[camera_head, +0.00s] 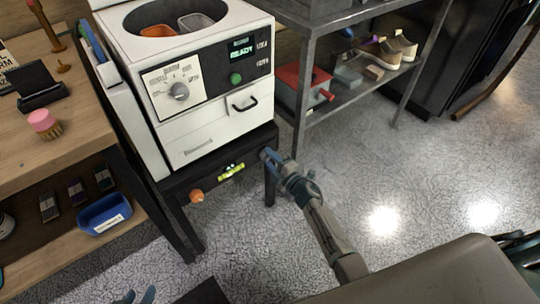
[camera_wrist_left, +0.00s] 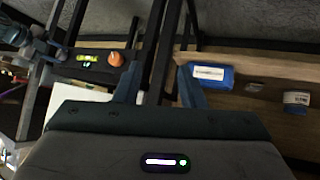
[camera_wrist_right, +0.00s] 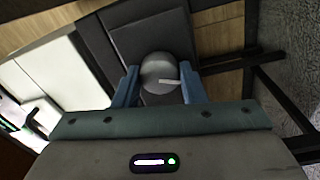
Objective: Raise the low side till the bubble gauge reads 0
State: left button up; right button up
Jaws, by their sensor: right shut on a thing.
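The bubble gauge (camera_head: 231,171) is a small yellow-green vial on the front bar of the black stand (camera_head: 272,193) under the white machine (camera_head: 205,85). It also shows in the left wrist view (camera_wrist_left: 87,58); its reading is too small to tell. An orange knob (camera_head: 196,195) sits left of it on the stand's front. My right gripper (camera_head: 267,156) is at the stand's right front corner. In the right wrist view it is shut on a round grey knob (camera_wrist_right: 158,72) with a pale pointer. My left gripper (camera_head: 138,297) is open and empty at the bottom left.
A wooden shelf unit (camera_head: 70,160) with a blue bin (camera_head: 104,214) stands left of the machine. A metal rack (camera_head: 340,100) with shoes (camera_head: 401,47) and a red box (camera_head: 297,83) stands at the right. The floor (camera_head: 400,165) in front is mostly clear.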

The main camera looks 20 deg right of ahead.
jog(key=m+p, duration=0.1)
jog(key=m, duration=0.1)
jog(key=shift+r+m, duration=0.1)
jog(key=shift+m, duration=0.2)
pick_arm(q)
jog(key=shift+s+a+r+m+g+y+p, duration=0.2)
jog(key=shift+s+a+r+g+p, duration=0.15)
jog(key=shift+g, duration=0.2)
jog(key=shift+s+a+r+m+g+y+p, duration=0.1)
jog(key=shift+s+a+r+g+y+p, duration=0.1)
jog(key=shift+a+r+g, duration=0.3)
pick_arm(e)
jog(key=shift+m, duration=1.1)
pick_arm(q)
jog(key=shift+d+f, duration=0.1)
pick_arm(e)
jog(key=shift+f, duration=0.2)
jog(key=o, duration=1)
pick_arm(q)
jog(key=shift+s+a+r+g+p, duration=0.2)
jog(key=shift+a+r+g+p, duration=0.15)
jog(key=shift+a+g+p, duration=0.15)
pick_arm(e)
jog(key=v, duration=1.1)
jog(key=shift+a, duration=0.15)
pick_arm(q)
jog(key=shift+s+d, duration=0.1)
jog(key=shift+d, duration=0.1)
